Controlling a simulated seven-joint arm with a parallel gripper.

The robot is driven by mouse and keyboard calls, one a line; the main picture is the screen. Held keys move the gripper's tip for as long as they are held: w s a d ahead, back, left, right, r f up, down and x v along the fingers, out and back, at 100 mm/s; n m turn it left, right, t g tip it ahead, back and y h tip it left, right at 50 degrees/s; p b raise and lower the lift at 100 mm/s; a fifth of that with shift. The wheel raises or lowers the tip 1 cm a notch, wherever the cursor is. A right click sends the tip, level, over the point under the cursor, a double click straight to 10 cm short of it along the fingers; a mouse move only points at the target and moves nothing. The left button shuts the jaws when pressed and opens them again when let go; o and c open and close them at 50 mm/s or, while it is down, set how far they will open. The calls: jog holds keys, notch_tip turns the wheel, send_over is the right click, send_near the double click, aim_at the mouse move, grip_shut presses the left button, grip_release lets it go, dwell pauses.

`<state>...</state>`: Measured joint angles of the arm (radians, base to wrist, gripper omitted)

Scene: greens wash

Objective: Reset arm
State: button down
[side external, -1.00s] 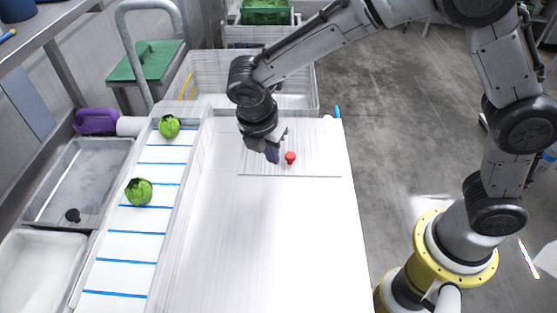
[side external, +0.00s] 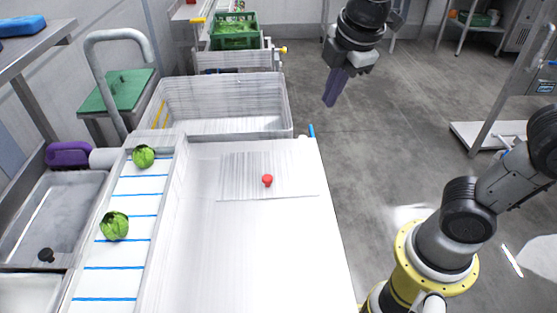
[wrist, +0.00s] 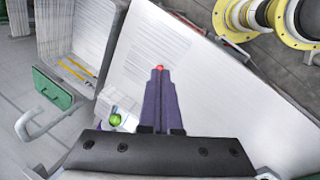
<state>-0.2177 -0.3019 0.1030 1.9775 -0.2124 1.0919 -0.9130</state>
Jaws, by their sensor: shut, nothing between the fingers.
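My gripper (side external: 331,97) is shut and empty, raised in the upper right of the side view, over the floor beyond the table's far right corner. In the wrist view its two purple fingers (wrist: 159,72) lie together. A red button-like piece (side external: 267,181) stands on a pale ribbed mat (side external: 235,187) on the white table (side external: 245,255), well apart from my gripper. The red piece also shows just past the fingertips in the wrist view (wrist: 160,67).
Two green heads, one near (side external: 115,226) and one far (side external: 144,156), lie on a blue-striped belt (side external: 112,255) at left. A clear bin (side external: 217,90) stands behind the table. A green crate (side external: 234,40) is farther back. Floor around my gripper is open.

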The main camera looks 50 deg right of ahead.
jog(key=s+d+f+m+t+y, duration=0.1)
jog(key=s+f+m, duration=0.4)
jog(key=s+m, duration=0.7)
jog(key=shift+s+d+m+t, duration=0.25)
jog(key=shift+d+m+t, duration=0.3)
jog(key=shift+m, duration=0.35)
jog(key=shift+f, duration=0.1)
